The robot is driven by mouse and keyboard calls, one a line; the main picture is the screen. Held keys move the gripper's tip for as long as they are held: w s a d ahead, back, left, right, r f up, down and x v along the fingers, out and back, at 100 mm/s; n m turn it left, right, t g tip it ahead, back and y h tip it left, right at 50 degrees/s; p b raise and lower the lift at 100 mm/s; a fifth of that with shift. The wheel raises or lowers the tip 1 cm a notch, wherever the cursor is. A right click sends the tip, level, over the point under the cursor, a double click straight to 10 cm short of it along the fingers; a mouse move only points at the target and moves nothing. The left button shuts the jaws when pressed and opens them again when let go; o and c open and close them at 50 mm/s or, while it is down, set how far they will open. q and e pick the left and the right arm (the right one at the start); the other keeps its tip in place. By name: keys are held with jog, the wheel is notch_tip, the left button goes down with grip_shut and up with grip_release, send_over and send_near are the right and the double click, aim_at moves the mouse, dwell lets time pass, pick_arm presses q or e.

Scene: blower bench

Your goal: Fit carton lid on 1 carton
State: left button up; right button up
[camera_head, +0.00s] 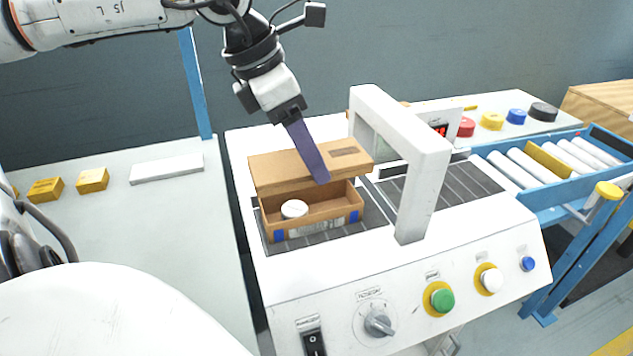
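An open brown carton (345,211) sits on the dark belt of the white machine, with a white round item (294,209) inside. The brown carton lid (272,171) is over the rear of the carton, slightly askew, leaving the front of the opening uncovered. My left gripper (318,178) reaches down from above, its purple near finger across the lid's top and front face. It appears shut on the lid; the far finger is hidden. Whether the lid touches the carton is unclear. My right gripper is not in view.
A white arch (428,180) stands over the belt just right of the carton. A control panel with a green button (441,299) is in front. The left table holds yellow blocks (93,180) and a white slab (167,168). A roller conveyor (545,165) is at right.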

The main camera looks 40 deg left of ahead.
aim_at(306, 184)
pick_arm(q)
notch_tip(306, 184, down, 3)
jog(key=shift+s+r, duration=0.1)
jog(key=shift+r, duration=0.05)
jog(key=shift+f+b, duration=0.3)
jog(key=shift+f, duration=1.7)
jog(key=shift+f+b, duration=0.55)
jog(key=shift+b, duration=0.1)
jog(key=o, duration=1)
jog(key=shift+r, duration=0.1)
jog(key=shift+r+p, duration=0.5)
jog(key=shift+p, duration=0.15)
jog(key=shift+a+r, duration=0.1)
jog(key=shift+r, duration=0.2)
jog(key=v, duration=1.1)
jog(key=shift+s+r, duration=0.1)
jog(key=shift+s, duration=0.1)
